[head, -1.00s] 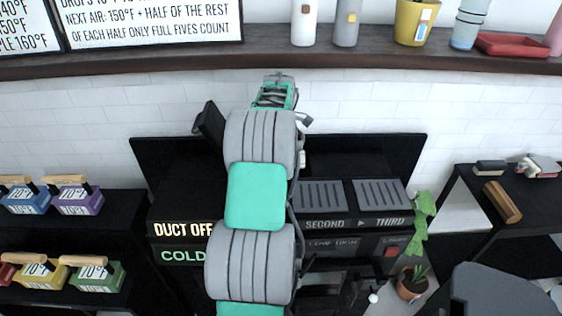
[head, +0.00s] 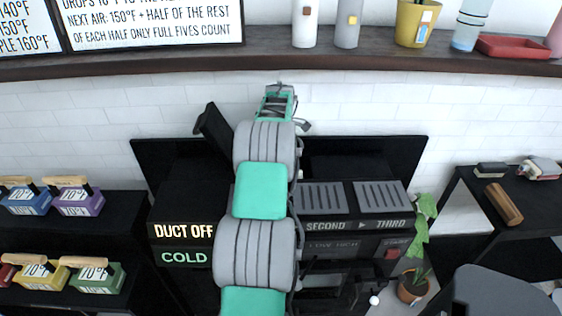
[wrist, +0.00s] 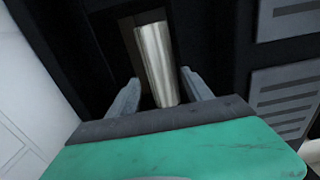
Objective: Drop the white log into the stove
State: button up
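The white log (wrist: 158,62) shows pale and streaked in the wrist view, lengthwise in a narrow dark opening of the stove (wrist: 215,45). My gripper (wrist: 162,92) is over the opening. Its two fingers stand apart on either side of the log's near end, with gaps visible; the log's depth is unclear. In the head view the black stove (head: 180,205) stands against the wall, with a raised dark lid (head: 213,130) left of my arm. My arm covers the opening and the log there, and the fingertips are hidden.
Slotted grey plates (head: 380,197) and a red switch (head: 396,251) are on the stove's right part. A shelf (head: 350,65) with cups crosses above. Handled weights (head: 75,202) sit on the left rack; a plant (head: 420,250) stands right.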

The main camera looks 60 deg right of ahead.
jog(key=o, duration=0.3)
jog(key=shift+r, duration=0.15)
notch_tip(320, 180, up, 3)
jog(key=shift+f+p, duration=0.1)
jog(key=shift+p, duration=0.6)
jog(key=s+a+r+b, duration=0.2)
jog(key=s+a, duration=0.1)
jog(key=a, duration=0.5)
jog(key=w+a, duration=0.4)
jog(key=w+a+p, duration=0.1)
jog(key=w+a, duration=0.2)
jog(key=w, duration=0.1)
jog(key=shift+w+a+r, duration=0.2)
jog(key=shift+w+a, duration=0.15)
jog(key=shift+a, duration=0.05)
jog(key=w+a, duration=0.2)
jog(key=a, duration=0.2)
jog(key=w+a, duration=0.2)
jog(key=a, duration=0.3)
jog(key=w+a, duration=0.3)
jog(key=a, duration=0.1)
jog(key=shift+a+f+p, duration=0.1)
jog(key=shift+a+p, duration=0.2)
jog(key=shift+p, duration=0.05)
